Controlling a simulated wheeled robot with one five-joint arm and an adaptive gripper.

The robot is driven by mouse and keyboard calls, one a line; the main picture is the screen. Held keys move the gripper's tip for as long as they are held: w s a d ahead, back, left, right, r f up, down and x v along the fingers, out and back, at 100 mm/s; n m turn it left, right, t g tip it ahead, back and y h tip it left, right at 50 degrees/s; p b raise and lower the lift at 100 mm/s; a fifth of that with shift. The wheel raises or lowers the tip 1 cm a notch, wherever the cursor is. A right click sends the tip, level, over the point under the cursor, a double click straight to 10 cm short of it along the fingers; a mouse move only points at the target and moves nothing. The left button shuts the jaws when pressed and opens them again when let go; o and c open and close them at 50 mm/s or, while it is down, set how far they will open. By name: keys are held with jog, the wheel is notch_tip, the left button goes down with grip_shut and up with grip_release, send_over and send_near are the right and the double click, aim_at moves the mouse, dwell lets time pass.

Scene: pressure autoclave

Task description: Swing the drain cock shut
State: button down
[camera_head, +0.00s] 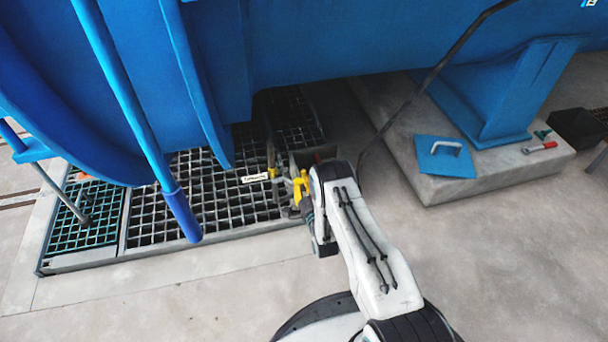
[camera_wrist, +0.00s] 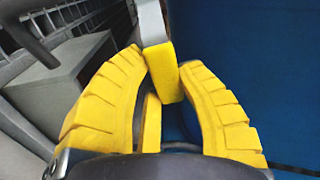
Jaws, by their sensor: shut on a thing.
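In the wrist view the drain cock's lever (camera_wrist: 163,75) is a grey bar with a yellow end. My gripper (camera_wrist: 166,66) has two yellow ribbed fingers shut on this yellow end, one on each side. A narrow yellow strip (camera_wrist: 151,123) shows lower between the fingers; I cannot tell what it belongs to. In the head view my gripper (camera_head: 301,187) is low beside the grating, under the blue vessel. My arm and wrist hide much of the cock's body there, and the lever's angle is hard to tell.
The blue vessel (camera_head: 330,40) hangs low overhead. A thin dark pipe (camera_head: 420,90) slopes down right of my wrist. A concrete plinth (camera_head: 450,185) stands right; floor in front is clear.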

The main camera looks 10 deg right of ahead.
jog(key=shift+a+f+m, duration=0.15)
jog(key=shift+f+m, duration=0.25)
jog(key=shift+m, duration=0.2)
jog(key=c, duration=0.8)
grip_release()
jog(key=shift+f, duration=0.1)
jog(key=shift+s, duration=3.75)
